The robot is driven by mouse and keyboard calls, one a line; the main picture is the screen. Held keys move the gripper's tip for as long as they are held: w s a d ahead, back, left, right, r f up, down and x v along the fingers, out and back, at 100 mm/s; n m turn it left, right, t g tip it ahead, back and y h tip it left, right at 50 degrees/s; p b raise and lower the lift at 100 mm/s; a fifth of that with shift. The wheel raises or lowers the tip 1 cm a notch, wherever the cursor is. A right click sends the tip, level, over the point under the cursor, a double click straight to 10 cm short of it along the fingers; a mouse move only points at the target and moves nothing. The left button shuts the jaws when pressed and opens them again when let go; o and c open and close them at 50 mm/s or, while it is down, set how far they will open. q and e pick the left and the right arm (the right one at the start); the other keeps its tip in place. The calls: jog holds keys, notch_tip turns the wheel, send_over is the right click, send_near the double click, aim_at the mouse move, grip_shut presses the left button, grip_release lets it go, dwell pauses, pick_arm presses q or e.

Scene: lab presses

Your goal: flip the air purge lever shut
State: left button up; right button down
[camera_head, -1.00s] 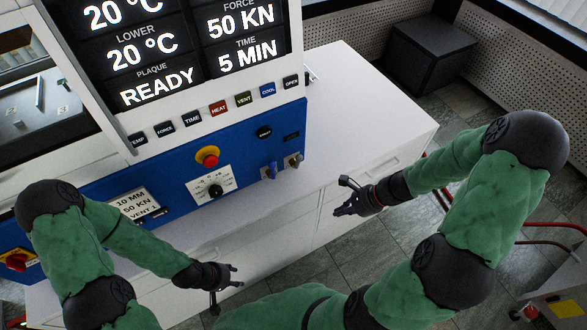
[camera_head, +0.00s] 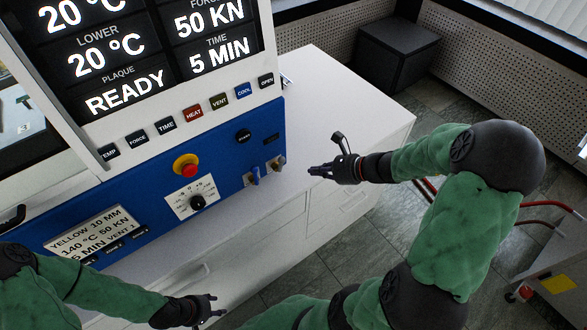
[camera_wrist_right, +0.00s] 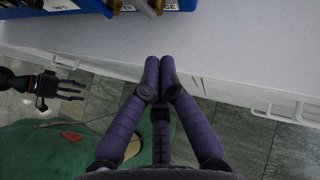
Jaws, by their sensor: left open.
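Two small valve levers sit at the right end of the blue press panel. One has a blue handle (camera_head: 253,178); the other, further right, is a grey metal lever (camera_head: 277,162). In the right wrist view the grey lever (camera_wrist_right: 147,8) hangs at the top edge, by a label ending in "GE"; the rest is cut off. My right gripper (camera_head: 328,158) is open and empty, right of the levers and apart from them. Its purple fingers (camera_wrist_right: 160,68) point toward the panel. My left gripper (camera_head: 209,308) is open and empty at the bottom, below the panel.
The blue panel (camera_head: 225,150) carries a red stop button (camera_head: 186,165) and a dial (camera_head: 197,202) left of the levers. The white cabinet top (camera_head: 345,90) extends to the right and is clear. A dark box (camera_head: 397,55) stands on the floor behind.

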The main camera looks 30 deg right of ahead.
aim_at(281, 165)
jog(key=w+a+f+b, duration=0.1)
jog(key=w+a+b, duration=0.1)
jog(key=w+a, duration=0.2)
jog(key=shift+w+a+f, duration=0.15)
jog(key=shift+w+f, duration=0.1)
jog(key=shift+w, duration=0.7)
jog(key=w+p, duration=0.1)
jog(key=p, duration=0.2)
jog(key=w+r+g+p, duration=0.1)
jog(key=p, duration=0.2)
jog(key=shift+a, duration=0.2)
jog(key=shift+r, duration=0.15)
